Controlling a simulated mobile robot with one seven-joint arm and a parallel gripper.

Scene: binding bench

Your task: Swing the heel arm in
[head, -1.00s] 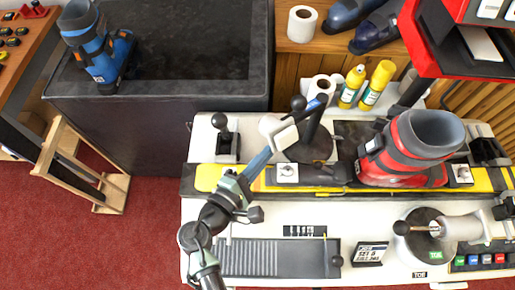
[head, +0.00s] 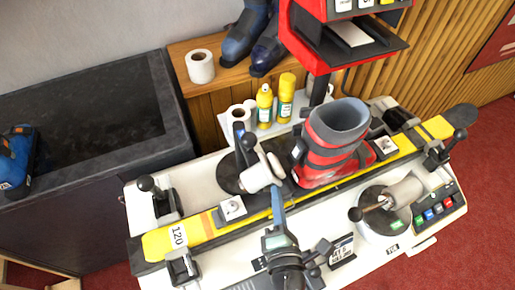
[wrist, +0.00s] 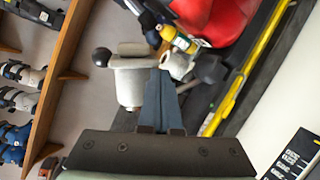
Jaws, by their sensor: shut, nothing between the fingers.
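The heel arm stands on a dark round base (head: 228,180) left of the red boot (head: 334,165). It carries a pale cylinder (head: 262,175) and a black ball knob (head: 248,141). In the wrist view the cylinder (wrist: 130,88) and knob (wrist: 102,57) lie left of my fingers. My gripper (head: 276,190) is shut and empty, its blue-grey fingertips (wrist: 164,76) close beside the cylinder. I cannot tell whether they touch it. The boot stands upright on the yellow ski (head: 205,226). Part of the heel arm is hidden behind my gripper and the cylinder.
The toe arm with its black disc (head: 382,213) and grey cylinder (head: 404,191) stands at the front right. Yellow bottles (head: 286,96) and paper rolls stand behind the heel arm. A red-black stand (head: 330,45) rises behind the boot. A knobbed clamp (head: 160,195) is at left.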

